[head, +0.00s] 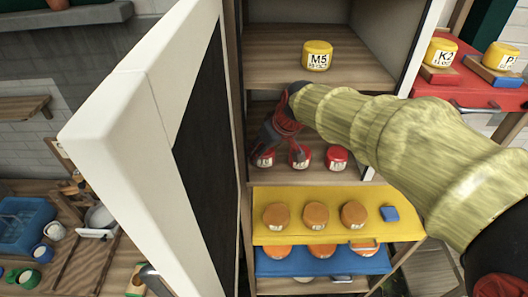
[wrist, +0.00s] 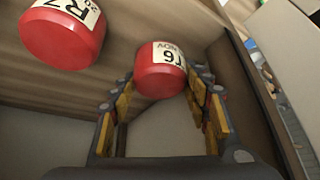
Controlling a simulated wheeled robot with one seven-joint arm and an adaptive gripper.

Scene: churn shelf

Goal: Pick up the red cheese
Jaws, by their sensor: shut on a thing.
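Three red cheeses stand in a row on the middle wooden shelf of the cabinet in the head view: a left one (head: 265,158), a middle one (head: 299,157) and a right one (head: 336,158). My gripper (head: 272,146) reaches in from the upper right, over the left and middle cheeses. In the wrist view my gripper (wrist: 162,85) is shut on a red cheese (wrist: 160,82) with a white label, held near the fingertips. It appears to be the left one. Another red cheese (wrist: 62,38), labelled R7, is apart at the upper left.
A yellow cheese (head: 317,56) stands on the shelf above. The open white door (head: 140,130) is close on the left. Orange cheeses (head: 315,216) and a blue block (head: 389,213) sit on the yellow tray (head: 345,195) below. A red surface (head: 450,85) is at the right.

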